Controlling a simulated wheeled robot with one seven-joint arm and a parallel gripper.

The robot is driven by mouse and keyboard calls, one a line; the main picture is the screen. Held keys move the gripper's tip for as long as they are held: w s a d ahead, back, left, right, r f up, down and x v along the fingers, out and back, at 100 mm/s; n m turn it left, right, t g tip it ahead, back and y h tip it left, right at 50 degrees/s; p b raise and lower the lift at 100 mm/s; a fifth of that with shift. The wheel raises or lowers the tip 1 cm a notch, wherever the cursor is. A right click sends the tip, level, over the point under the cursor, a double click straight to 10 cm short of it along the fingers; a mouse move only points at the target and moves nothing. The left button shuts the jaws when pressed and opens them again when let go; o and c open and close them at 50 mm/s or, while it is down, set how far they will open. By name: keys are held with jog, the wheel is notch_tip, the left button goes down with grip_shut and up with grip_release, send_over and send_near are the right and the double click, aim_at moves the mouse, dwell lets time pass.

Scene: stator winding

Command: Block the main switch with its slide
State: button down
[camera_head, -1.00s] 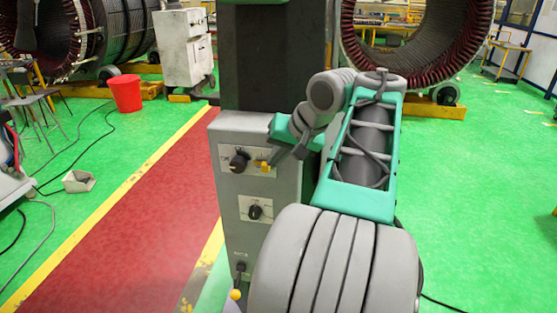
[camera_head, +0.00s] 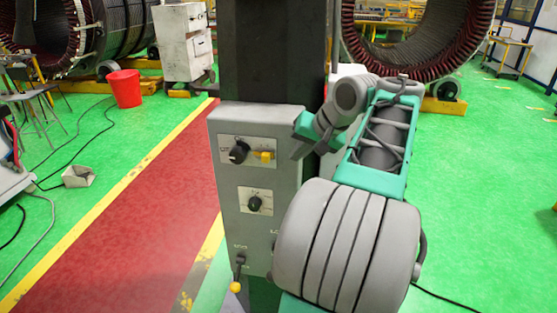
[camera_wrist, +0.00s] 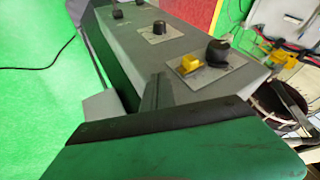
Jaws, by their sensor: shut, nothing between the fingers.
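The main switch is a black rotary knob (camera_head: 239,153) on a pale plate at the top of the grey cabinet's front. Its yellow slide (camera_head: 265,156) sits just right of the knob on the same plate. In the wrist view the black knob (camera_wrist: 217,53) and the yellow slide (camera_wrist: 187,64) stand side by side, with a small gap between them. My gripper (camera_head: 298,150) is right of the slide, apart from it, and shut with nothing held. In the wrist view my gripper (camera_wrist: 156,92) points toward the cabinet, short of the slide.
The grey cabinet (camera_head: 228,210) also carries a lower black knob (camera_head: 254,204) and a yellow-tipped lever (camera_head: 236,287). A dark column (camera_head: 270,60) rises behind it. A red bucket (camera_head: 125,88) stands far left on the green floor. The space in front of the panel is free at left.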

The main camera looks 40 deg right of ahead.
aim_at(269, 157)
jog(key=shift+w+a+f, duration=0.3)
jog(key=shift+w+a, duration=0.1)
jog(key=shift+w, duration=0.4)
jog(key=shift+w+a+f, duration=0.35)
jog(key=shift+w+a, duration=0.05)
jog(key=shift+w, duration=0.35)
jog(key=shift+w+a+f, duration=0.3)
jog(key=shift+w+a, duration=0.1)
jog(key=shift+w, duration=0.4)
jog(key=shift+w+a+p, duration=0.4)
jog(key=shift+w+a, duration=0.3)
jog(key=shift+w, duration=0.1)
jog(key=shift+s+d, duration=0.1)
